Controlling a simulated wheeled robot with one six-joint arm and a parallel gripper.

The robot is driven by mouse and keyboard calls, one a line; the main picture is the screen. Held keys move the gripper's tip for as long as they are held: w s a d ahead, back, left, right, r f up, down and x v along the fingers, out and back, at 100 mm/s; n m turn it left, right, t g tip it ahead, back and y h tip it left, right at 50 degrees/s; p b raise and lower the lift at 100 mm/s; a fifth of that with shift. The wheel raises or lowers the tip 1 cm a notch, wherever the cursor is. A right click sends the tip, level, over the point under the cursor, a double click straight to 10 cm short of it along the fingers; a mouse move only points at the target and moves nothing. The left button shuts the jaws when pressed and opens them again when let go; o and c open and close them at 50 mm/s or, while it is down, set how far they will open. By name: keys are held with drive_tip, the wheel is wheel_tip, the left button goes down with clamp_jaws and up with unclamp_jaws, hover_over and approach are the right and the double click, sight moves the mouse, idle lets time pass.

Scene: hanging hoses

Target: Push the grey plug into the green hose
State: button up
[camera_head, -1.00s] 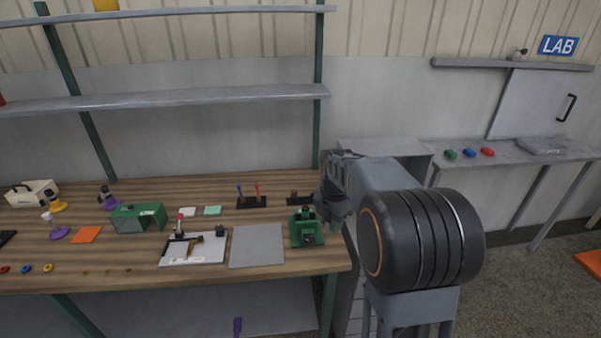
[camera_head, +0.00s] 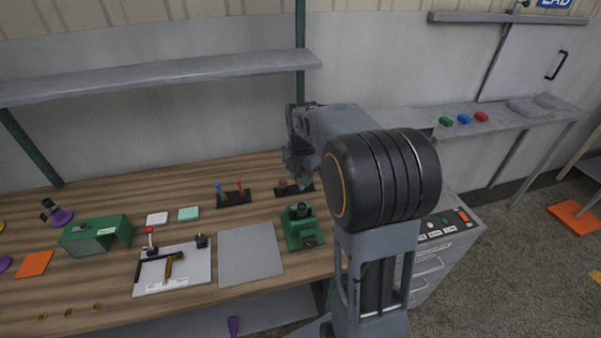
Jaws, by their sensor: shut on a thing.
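My gripper (camera_head: 298,172) is above the back right part of the wooden workbench, seen small and partly behind my own arm. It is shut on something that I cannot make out. I cannot tell a grey plug apart from the gripper's own grey parts. I see no green hose in this view.
Below my gripper is a black stand (camera_head: 302,191); left of it is one with a blue and a red peg (camera_head: 233,196). A green device (camera_head: 302,228) and a grey mat (camera_head: 250,252) are nearer. A drawer cabinet (camera_head: 445,235) stands right of the bench.

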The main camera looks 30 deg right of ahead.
idle(0.3)
drive_tip(key=shift+f+b, duration=1.9)
drive_tip(key=shift+f, duration=1)
drive_tip(key=shift+f+b, duration=0.95)
drive_tip(key=shift+f, duration=0.85)
drive_tip(key=o, duration=1)
drive_tip(key=shift+c, duration=0.2)
wheel_tip(320, 180, up, 14)
drive_tip(key=shift+f+p, duration=0.1)
drive_tip(key=shift+p, duration=0.2)
